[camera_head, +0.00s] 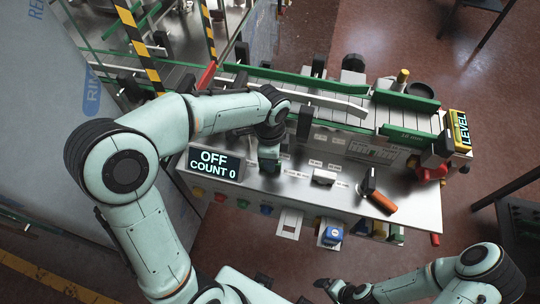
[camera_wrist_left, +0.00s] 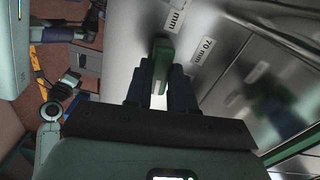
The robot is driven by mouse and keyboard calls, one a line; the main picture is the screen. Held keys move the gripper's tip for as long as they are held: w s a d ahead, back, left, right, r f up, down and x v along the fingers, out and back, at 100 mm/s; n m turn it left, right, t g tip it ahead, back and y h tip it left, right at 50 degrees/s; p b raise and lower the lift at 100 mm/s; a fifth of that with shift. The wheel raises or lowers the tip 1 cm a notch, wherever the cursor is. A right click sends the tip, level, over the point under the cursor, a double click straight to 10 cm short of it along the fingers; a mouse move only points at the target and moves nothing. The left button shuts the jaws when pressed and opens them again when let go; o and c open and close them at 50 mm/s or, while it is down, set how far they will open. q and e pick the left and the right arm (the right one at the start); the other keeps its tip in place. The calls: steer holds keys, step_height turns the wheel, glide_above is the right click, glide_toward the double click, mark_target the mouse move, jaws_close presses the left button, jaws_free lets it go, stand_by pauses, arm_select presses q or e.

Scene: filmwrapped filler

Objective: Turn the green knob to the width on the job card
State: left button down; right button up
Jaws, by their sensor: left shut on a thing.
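In the left wrist view the green knob (camera_wrist_left: 162,62) stands between the two dark fingers of my left gripper (camera_wrist_left: 160,82), which is shut on it. A label reading 70 mm (camera_wrist_left: 207,48) is on the metal panel to its right, and another label ending in mm (camera_wrist_left: 175,17) is above it. In the head view my left gripper (camera_head: 268,163) is down at the panel, right of the display, and mostly covers the knob. My right gripper (camera_head: 335,290) is at the bottom, away from the panel; its jaw opening is unclear. I cannot read any job card.
A display (camera_head: 215,164) reads OFF, COUNT 0. The metal panel (camera_head: 300,200) also carries a white block (camera_head: 324,176) and an orange-handled lever (camera_head: 378,200). A conveyor with green rails (camera_head: 407,101) runs behind. A yellow-framed LEVEL sign (camera_head: 459,130) stands at the right.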

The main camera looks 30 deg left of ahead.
arm_select(q)
steer(key=shift+r, duration=0.1)
stand_by(0.4)
steer(key=c, duration=1)
jaws_free()
steer(key=shift+o, duration=0.2)
step_height(320, 180, up, 13)
steer(key=p, duration=0.1)
steer(key=shift+r+p, duration=0.15)
steer(key=shift+p, duration=0.2)
arm_select(e)
steer(key=shift+w+r, duration=1.05)
steer(key=shift+r, duration=0.15)
